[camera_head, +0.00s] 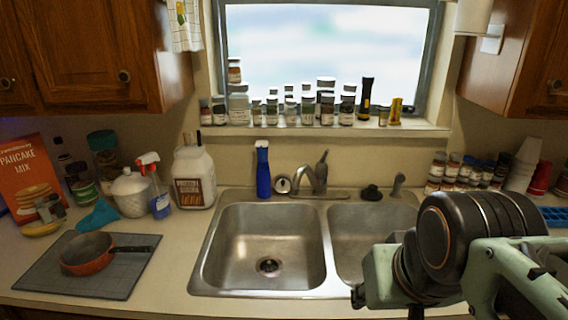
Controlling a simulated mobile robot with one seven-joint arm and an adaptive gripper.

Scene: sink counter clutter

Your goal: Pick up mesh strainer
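I cannot make out a mesh strainer for certain. A small round silvery piece with a dark centre (282,185) rests at the back rim of the sink, left of the faucet (316,175); it may be the strainer, but it is too small to tell. My arm comes in from the lower right, over the counter and the right basin. My gripper (386,300) is partly in view at the bottom right, with its fingers mostly cut off or hidden, so its opening does not show. It is well apart from the silvery piece.
The left basin (235,240) looks empty apart from its drain. A blue bottle (263,172) stands left of the silvery piece. A red pan (88,254) lies on a dark mat (62,280) at left. Several jars (455,175) crowd the right counter. My arm hides part of the right basin (352,225).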

